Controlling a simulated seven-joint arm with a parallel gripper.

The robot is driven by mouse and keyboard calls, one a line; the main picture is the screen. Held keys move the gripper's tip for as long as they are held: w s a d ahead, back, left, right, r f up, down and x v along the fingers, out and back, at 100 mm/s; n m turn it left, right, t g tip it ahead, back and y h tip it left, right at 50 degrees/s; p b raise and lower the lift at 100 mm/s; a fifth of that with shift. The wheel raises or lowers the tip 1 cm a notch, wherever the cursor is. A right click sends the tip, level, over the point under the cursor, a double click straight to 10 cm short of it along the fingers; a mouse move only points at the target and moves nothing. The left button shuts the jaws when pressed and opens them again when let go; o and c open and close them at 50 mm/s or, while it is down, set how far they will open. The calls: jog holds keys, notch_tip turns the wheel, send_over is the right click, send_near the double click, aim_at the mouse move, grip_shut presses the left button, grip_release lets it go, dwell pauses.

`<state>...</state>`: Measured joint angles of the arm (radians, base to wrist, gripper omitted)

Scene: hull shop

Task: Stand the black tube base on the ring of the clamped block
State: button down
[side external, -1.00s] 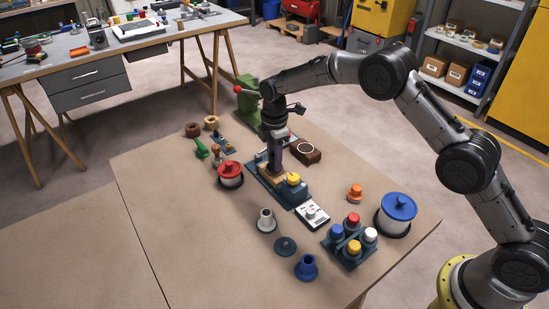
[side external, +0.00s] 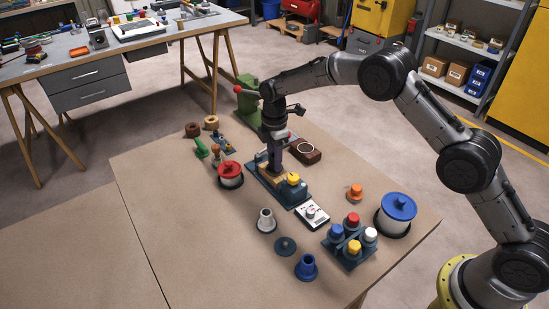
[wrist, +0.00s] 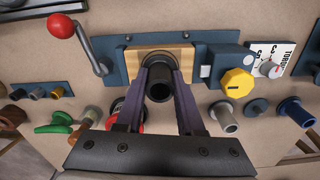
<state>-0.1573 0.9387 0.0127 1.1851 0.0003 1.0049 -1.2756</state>
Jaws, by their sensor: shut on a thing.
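The black tube base (wrist: 160,88) is between the fingers of my gripper (wrist: 159,76) in the wrist view, its round open end facing the camera. My gripper is shut on it. The clamped block (wrist: 185,53), light wood, lies just beyond the tube in a dark blue clamp fixture (wrist: 222,56). In the side view my gripper (side external: 274,166) points down over the wooden block (side external: 266,173).
A red-knobbed lever (wrist: 62,27) stands left of the block in the wrist view; a yellow knob (wrist: 237,82) is right. In the side view a red-lidded pot (side external: 230,173), grey cone (side external: 266,221) and blue-lidded pot (side external: 398,210) stand around. The front-left table is clear.

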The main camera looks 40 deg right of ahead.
jog(key=shift+f, duration=0.4)
jog(key=c, duration=0.8)
grip_release()
notch_tip(320, 180, up, 11)
dwell(0.5)
